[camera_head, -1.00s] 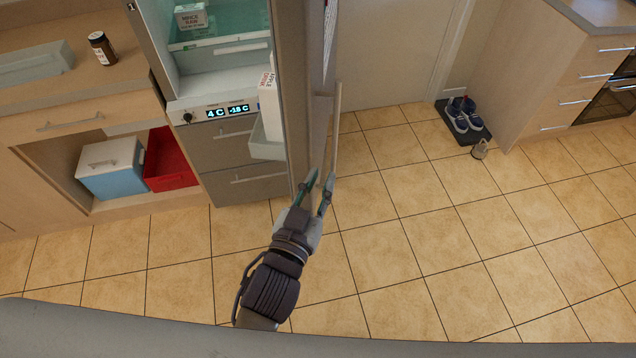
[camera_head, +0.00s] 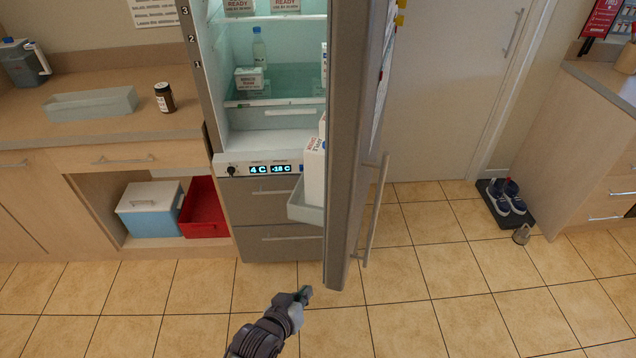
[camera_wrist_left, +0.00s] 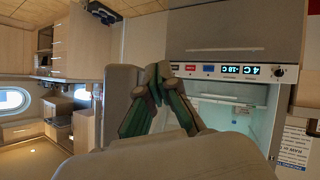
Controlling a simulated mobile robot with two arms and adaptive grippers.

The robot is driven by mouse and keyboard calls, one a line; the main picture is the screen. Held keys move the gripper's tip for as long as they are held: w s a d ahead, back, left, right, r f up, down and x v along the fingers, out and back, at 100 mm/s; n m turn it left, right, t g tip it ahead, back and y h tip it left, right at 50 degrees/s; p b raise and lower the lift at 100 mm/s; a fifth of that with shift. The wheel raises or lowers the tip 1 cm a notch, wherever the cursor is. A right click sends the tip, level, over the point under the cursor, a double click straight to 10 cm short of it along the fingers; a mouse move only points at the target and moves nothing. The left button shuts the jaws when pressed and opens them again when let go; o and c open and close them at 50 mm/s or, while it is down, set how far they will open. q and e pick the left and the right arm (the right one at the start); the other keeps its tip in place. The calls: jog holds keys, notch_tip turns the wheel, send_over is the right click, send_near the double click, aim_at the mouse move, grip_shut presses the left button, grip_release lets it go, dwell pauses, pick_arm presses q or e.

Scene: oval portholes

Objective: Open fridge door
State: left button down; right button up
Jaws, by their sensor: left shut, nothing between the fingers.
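The fridge (camera_head: 274,140) stands at the middle of the head view with its lit interior showing. Its grey door (camera_head: 352,150) is swung wide open toward me, edge-on, with a long bar handle (camera_head: 376,212) on its right face. My left gripper (camera_head: 305,294) is shut and empty, below and left of the door's bottom corner, apart from the handle. In the left wrist view its green fingers (camera_wrist_left: 158,78) meet at the tips, and the fridge display (camera_wrist_left: 228,70) shows behind them. My right gripper is not in view.
A door bin (camera_head: 305,208) with cartons juts from the door's inner side. An open cabinet on the left holds a blue box (camera_head: 150,210) and a red bin (camera_head: 203,208). Shoes (camera_head: 507,196) lie on a mat at right. The tiled floor in front is clear.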

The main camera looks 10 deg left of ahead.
pick_arm(q)
jog(key=w+a+r+n+h+b, duration=0.35)
jog(key=w+a+r+n, duration=0.35)
jog(key=a+r, duration=0.25)
jog(key=s+a+r+h+b, duration=0.15)
jog(key=r+h, duration=0.25)
jog(key=r, duration=0.6)
jog(key=s+d+r+h+b, duration=0.1)
jog(key=s+r+h+b, duration=0.15)
jog(key=r, duration=0.75)
jog(key=s+d+r+p+x, duration=0.1)
jog(key=p+x, duration=0.4)
jog(key=x, duration=0.7)
jog(key=shift+s+d+h+p, duration=0.35)
jog(key=shift+s+d+h, duration=0.1)
jog(key=shift+d, duration=0.1)
